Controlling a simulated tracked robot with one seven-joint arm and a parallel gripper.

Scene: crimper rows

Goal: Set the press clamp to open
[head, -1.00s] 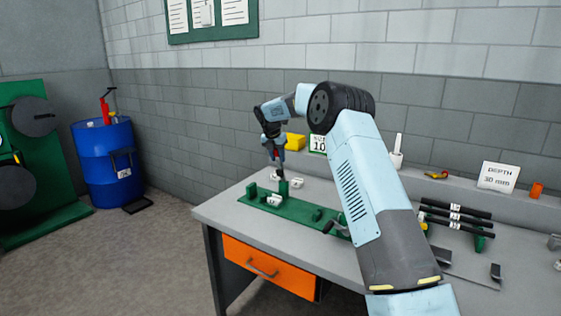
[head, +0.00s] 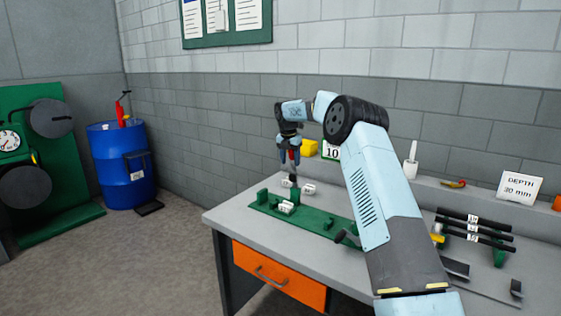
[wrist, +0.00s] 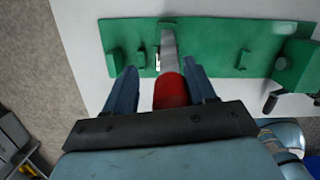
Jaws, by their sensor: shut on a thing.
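My gripper (head: 290,157) is shut on the red grip (wrist: 170,92) of a lever, with one blue finger on each side of it. From the grip a grey metal bar (wrist: 168,45) runs to the green base plate (wrist: 225,35). In the head view the lever stands roughly upright over the left part of the green plate (head: 322,225) on the bench. I take this lever to be the press clamp's handle. Small white labels (head: 286,207) sit around its foot, too small to read. My fingers partly hide the grip in the head view.
The grey bench (head: 225,214) has an orange drawer (head: 280,275). Black-handled tools (head: 475,228) lie on a rack at the right. A "DEPTH 30 mm" card (head: 520,187) and a yellow block (head: 310,147) are at the back. A blue barrel (head: 122,170) stands left on the floor.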

